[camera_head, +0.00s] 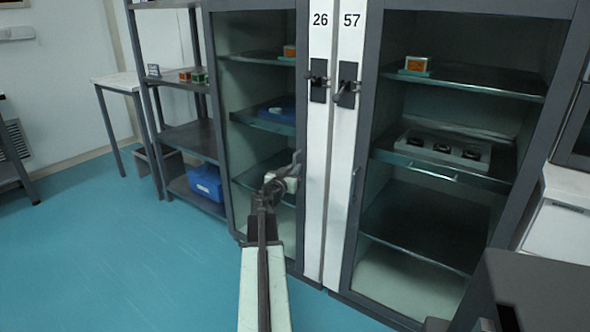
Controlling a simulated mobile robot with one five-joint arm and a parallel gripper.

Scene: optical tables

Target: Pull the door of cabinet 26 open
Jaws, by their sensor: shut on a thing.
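Cabinet 26 (319,130) is the glass-fronted cabinet at centre left, with the number 26 (320,19) on its white upright. Its glass door (250,103) looks shut or nearly so. A dark latch (318,87) sits on the upright under the number. My arm reaches forward from the bottom of the view. My gripper (296,160) is at the right edge of the door, at handle height, and is shut on the door handle. The gripper mostly hides that handle.
Cabinet 57 (352,130) stands directly to the right, with its own vertical handle (355,185). An open shelf rack (190,138) with a blue box (205,183) stands to the left. The teal floor (120,255) at front left is clear. A dark surface (535,290) is at lower right.

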